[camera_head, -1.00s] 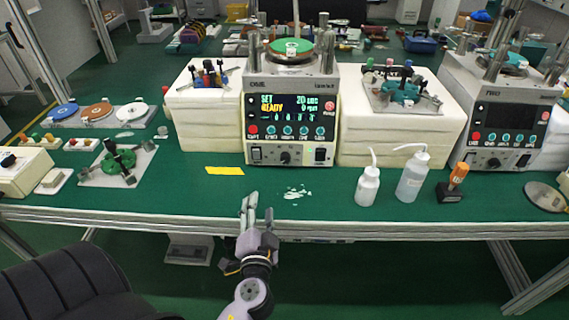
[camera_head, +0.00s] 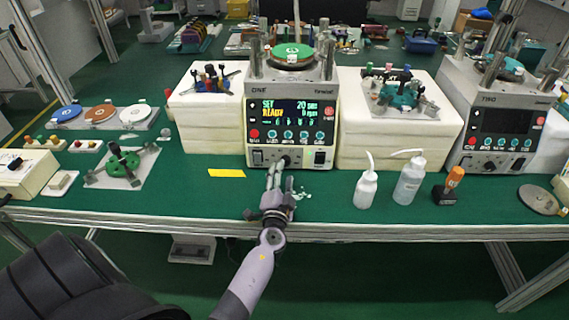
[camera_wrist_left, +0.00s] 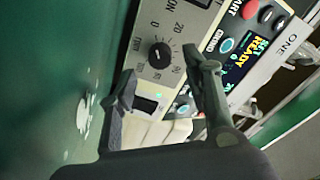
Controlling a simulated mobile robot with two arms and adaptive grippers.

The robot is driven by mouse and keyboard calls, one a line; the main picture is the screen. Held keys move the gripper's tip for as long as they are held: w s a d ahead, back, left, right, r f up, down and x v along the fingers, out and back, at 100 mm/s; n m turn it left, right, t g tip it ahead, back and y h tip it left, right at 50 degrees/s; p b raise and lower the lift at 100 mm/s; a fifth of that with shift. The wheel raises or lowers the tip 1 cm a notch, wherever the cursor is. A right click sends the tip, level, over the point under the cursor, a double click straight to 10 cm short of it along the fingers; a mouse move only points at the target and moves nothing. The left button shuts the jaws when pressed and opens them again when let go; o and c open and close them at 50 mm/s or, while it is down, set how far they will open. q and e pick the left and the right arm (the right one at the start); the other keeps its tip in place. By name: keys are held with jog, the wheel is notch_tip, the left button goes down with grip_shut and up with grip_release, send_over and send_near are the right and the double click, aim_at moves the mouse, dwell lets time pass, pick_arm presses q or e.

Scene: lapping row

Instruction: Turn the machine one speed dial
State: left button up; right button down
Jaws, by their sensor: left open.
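Machine one (camera_head: 291,95) is the lapping machine at the middle of the bench, with a lit display reading SET 20 sec and READY. Its black speed dial (camera_wrist_left: 160,56) has a printed scale and shows in the left wrist view, just beyond the gap between my fingertips. In the head view the dial (camera_head: 286,160) sits low on the front panel, partly hidden by my fingers. My left gripper (camera_head: 276,168) is open and empty in front of this panel. It also shows in the left wrist view (camera_wrist_left: 160,75), apart from the dial. My right gripper is out of view.
White powder or fragments (camera_head: 302,194) lie beside my fingers. A yellow note (camera_head: 227,173) lies to the left. Two white bottles (camera_head: 366,188) (camera_head: 409,180) and an orange-handled tool (camera_head: 449,186) stand to the right. Machine two (camera_head: 505,120) has a dark display.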

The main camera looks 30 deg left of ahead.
aim_at(286, 161)
pick_arm(q)
jog(key=shift+x, duration=2.1)
jog(key=shift+c, duration=0.2)
grip_shut()
